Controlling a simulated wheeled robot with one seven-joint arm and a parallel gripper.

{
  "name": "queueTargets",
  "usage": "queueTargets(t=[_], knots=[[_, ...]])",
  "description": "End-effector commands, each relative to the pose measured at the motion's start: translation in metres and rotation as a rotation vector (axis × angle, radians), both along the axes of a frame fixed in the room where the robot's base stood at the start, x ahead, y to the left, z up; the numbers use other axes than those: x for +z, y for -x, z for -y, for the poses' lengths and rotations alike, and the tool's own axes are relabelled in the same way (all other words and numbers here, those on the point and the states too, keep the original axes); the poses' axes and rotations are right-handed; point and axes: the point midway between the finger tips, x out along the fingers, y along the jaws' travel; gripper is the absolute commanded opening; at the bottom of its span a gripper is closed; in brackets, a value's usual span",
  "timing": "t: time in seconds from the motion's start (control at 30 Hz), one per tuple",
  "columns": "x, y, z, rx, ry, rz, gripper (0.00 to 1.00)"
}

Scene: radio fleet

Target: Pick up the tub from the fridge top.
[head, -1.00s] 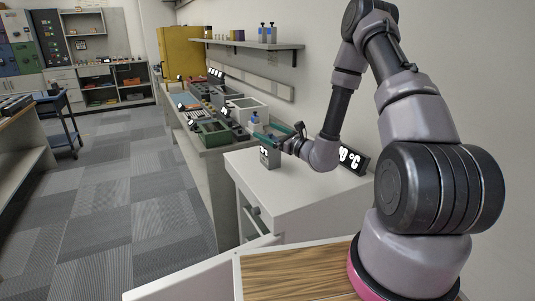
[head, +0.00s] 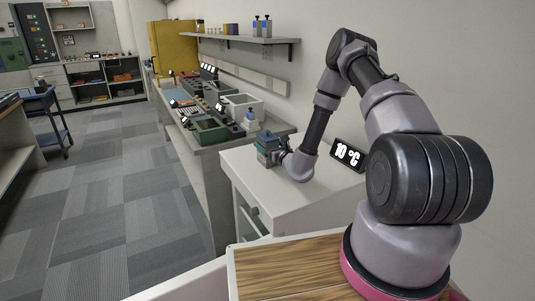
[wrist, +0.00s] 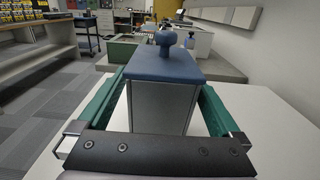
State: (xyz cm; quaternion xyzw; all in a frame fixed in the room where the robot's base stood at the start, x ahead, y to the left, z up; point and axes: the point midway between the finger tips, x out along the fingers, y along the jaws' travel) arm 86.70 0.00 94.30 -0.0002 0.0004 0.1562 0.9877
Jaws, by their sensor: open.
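The tub (wrist: 160,105) is a grey box with a blue lid and a round blue knob. It stands upright on the white fridge top (wrist: 262,115). In the head view the tub (head: 265,157) is at the fridge top's far left corner, partly hidden by my gripper. My gripper (wrist: 162,88) is open, with one green finger on each side of the tub. A narrow gap shows beside the right finger; contact on the left is hard to tell. In the head view my gripper (head: 268,143) is low at the tub's upper part.
A black display reading 10 °C (head: 347,154) stands at the back of the fridge top by the wall. Beyond is a bench with a green tray (head: 211,132), a white bin (head: 243,106) and a small blue-capped bottle (head: 250,119). A shelf (head: 245,40) hangs above.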

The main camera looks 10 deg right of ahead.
Motion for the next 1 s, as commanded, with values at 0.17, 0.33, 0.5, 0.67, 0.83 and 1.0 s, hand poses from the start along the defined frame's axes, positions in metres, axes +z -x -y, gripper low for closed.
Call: queueTargets(t=[0.17, 0.33, 0.5, 0.67, 0.83, 1.0], knots=[[0.002, -0.027, -0.007, 0.001, -0.001, 0.003, 1.0], [0.002, -0.036, -0.01, 0.0, 0.0, 0.001, 1.0], [0.001, -0.035, -0.01, 0.0, 0.0, 0.001, 1.0], [0.001, -0.035, -0.01, 0.0, 0.0, 0.001, 0.43], [0.002, -0.035, -0.01, 0.0, -0.001, 0.002, 0.06], [0.003, -0.035, -0.01, 0.0, -0.001, 0.002, 0.06]])
